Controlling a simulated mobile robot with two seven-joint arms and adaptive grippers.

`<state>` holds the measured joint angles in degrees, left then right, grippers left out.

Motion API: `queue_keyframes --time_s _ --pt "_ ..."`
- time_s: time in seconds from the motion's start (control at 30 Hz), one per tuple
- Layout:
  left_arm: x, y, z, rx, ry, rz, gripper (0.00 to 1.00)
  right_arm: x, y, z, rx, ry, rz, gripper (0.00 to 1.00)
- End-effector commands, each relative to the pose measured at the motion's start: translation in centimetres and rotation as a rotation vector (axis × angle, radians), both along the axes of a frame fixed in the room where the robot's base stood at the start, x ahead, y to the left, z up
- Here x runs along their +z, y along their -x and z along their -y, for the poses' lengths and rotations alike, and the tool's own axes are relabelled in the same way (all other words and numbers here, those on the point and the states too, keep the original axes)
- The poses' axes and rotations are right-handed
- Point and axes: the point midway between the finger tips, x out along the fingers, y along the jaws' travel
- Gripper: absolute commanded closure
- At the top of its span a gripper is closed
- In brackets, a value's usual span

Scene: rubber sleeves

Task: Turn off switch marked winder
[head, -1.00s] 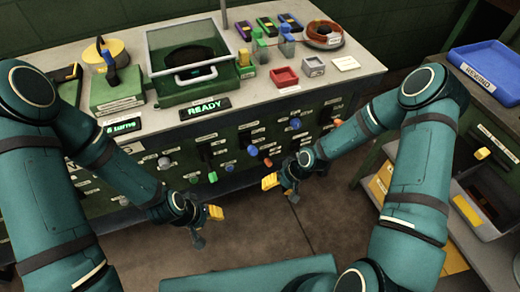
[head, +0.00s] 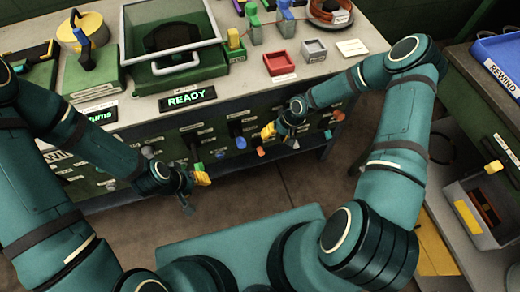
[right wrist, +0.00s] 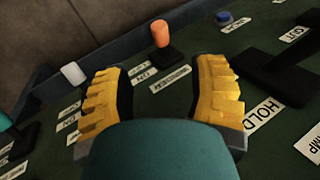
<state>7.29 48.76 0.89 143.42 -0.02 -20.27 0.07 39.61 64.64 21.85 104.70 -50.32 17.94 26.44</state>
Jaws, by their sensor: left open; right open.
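In the right wrist view an orange-tipped switch (right wrist: 160,33) stands up from a black base on the dark panel. A tilted white label (right wrist: 170,79) beside it seems to read WINDER, with small ON and OFF style labels close by. My right gripper (right wrist: 162,95) is open and empty, its yellow fingers spread on the near side of that switch, apart from it. In the head view the right gripper (head: 268,131) is at the front panel of the bench. My left gripper (head: 201,178) is open and empty, in front of the panel further left.
A large black lever sits beside a HOLD label (right wrist: 263,114); a blue button (right wrist: 224,18) and white knob (right wrist: 73,73) are also near. The bench holds a READY sign (head: 187,99) and a red tray (head: 281,63). A REWIND bin (head: 500,60) stands right.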

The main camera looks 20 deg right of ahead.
Motion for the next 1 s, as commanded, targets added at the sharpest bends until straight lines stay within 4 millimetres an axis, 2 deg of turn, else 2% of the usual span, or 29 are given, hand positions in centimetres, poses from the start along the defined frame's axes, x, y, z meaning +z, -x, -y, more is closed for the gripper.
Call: queue_keyframes --time_s 0.3,0.53,0.73,1.0 --pt "-1.7 -0.3 -0.1 0.002 -0.001 0.008 0.53 -5.9 -0.3 -2.8 0.004 -0.002 -0.001 0.42" --pt "-2.5 -0.5 -0.1 0.003 -0.003 0.013 0.53 -9.3 -0.5 -4.4 0.003 -0.001 -0.001 0.42" --pt "-2.9 -0.6 -0.1 0.004 -0.003 0.014 0.53 -10.8 -0.7 -5.1 0.001 -0.001 0.000 0.42" --pt "-2.9 -0.6 -0.1 0.004 -0.003 0.014 0.53 -11.0 -0.7 -5.2 0.000 -0.001 -0.001 0.42"
